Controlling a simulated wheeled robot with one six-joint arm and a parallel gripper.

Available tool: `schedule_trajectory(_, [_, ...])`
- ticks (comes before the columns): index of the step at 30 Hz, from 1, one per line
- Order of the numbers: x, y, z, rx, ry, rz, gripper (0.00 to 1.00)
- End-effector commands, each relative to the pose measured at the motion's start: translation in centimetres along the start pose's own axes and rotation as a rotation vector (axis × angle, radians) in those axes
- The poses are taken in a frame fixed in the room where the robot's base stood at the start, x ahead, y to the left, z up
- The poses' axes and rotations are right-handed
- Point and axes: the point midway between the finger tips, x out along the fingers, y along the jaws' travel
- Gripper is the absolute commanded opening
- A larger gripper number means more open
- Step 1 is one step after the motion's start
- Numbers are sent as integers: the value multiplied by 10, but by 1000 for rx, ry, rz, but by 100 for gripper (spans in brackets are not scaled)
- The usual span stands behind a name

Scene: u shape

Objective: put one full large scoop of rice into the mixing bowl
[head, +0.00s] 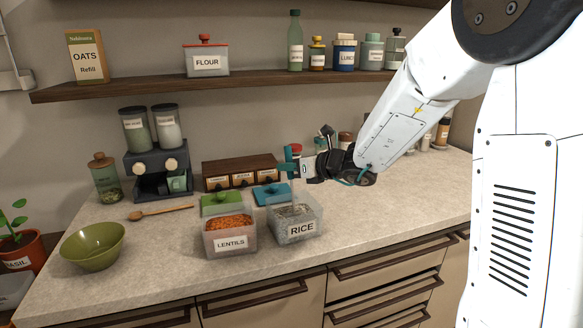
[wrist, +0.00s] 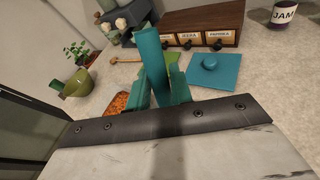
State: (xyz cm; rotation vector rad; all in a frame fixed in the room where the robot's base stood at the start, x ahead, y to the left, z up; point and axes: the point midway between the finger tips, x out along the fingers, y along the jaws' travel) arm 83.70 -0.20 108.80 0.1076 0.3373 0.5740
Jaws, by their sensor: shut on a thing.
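My gripper (head: 294,165) is above the clear rice tub (head: 296,230), which is labelled RICE and stands open at the counter's front. The gripper is shut on a teal scoop handle, which stands up between the teal fingers in the wrist view (wrist: 152,62). A thin part runs down from the gripper toward the rice; the scoop's cup cannot be made out, nor whether it holds rice. The olive-green mixing bowl (head: 93,247) stands at the counter's left front and looks empty; it also shows in the wrist view (wrist: 79,82).
An open lentils tub (head: 230,242) stands directly left of the rice. Behind are a green lid (head: 221,204), a teal lid (head: 271,194) and a wooden drawer box (head: 239,172). A wooden spoon (head: 160,212) lies between bowl and tubs. A shelf (head: 130,88) runs above.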

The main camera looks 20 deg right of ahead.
Motion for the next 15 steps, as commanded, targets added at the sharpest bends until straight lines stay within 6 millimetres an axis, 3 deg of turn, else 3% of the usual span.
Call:
schedule_trajectory(7, [-18, 12, -8, 1, 0, 0, 0])
schedule_trajectory(15, [-2, 2, -1, -5, -10, 2, 0])
